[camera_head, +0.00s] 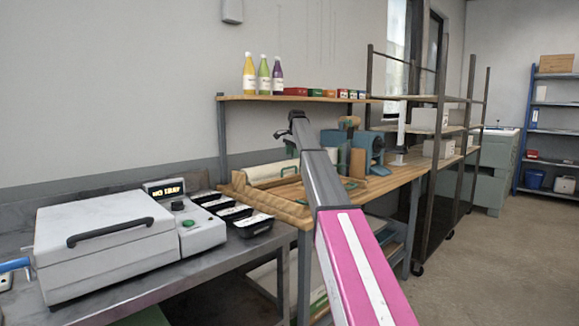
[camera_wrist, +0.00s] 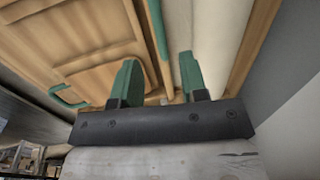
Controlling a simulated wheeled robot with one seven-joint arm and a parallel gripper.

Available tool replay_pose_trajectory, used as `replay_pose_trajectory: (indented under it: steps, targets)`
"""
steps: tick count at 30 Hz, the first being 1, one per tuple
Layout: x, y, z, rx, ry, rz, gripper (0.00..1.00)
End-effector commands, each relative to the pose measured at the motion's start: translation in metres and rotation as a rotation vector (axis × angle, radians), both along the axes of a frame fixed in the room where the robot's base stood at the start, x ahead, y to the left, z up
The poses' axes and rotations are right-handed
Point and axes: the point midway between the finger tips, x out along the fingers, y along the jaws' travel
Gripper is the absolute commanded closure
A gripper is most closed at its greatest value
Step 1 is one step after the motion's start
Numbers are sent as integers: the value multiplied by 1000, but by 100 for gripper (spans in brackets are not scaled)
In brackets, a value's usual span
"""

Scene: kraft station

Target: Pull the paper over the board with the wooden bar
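My gripper (camera_wrist: 159,60) shows in the wrist view as two green fingers standing well apart, with nothing clearly held between them. A pale roll of paper (camera_wrist: 218,30) lies beyond and right of the fingers; in the head view it lies at the back left of the wooden bench (camera_head: 285,212). A wooden board (camera_wrist: 85,35) with green handles is left of the fingers. A narrow wooden strip, possibly the bar (camera_wrist: 176,28), runs between board and paper, beside a green rod (camera_wrist: 157,25). In the head view my arm hides part of the bench top and my fingers cannot be made out.
A shelf (camera_head: 300,99) with bottles (camera_head: 263,78) and small boxes stands above the bench. A blue machine (camera_head: 368,150) is at the bench's right. A white lidded device (camera_head: 100,235) and black trays (camera_head: 235,213) sit on the metal table left. Floor at right is clear.

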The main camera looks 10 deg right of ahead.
Motion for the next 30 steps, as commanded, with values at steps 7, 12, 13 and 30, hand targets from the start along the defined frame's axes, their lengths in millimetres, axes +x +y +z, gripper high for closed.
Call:
replay_pose_trajectory:
  steps: [7, 12, 13, 30]
  targets:
    - [7, 5, -45, 0, 1, 0, 60]
    - [10, 7, -61, -1, 1, 1, 60]
    - [10, 8, -63, 0, 0, 1, 60]
    - [10, 7, -64, 0, 0, 0, 100]
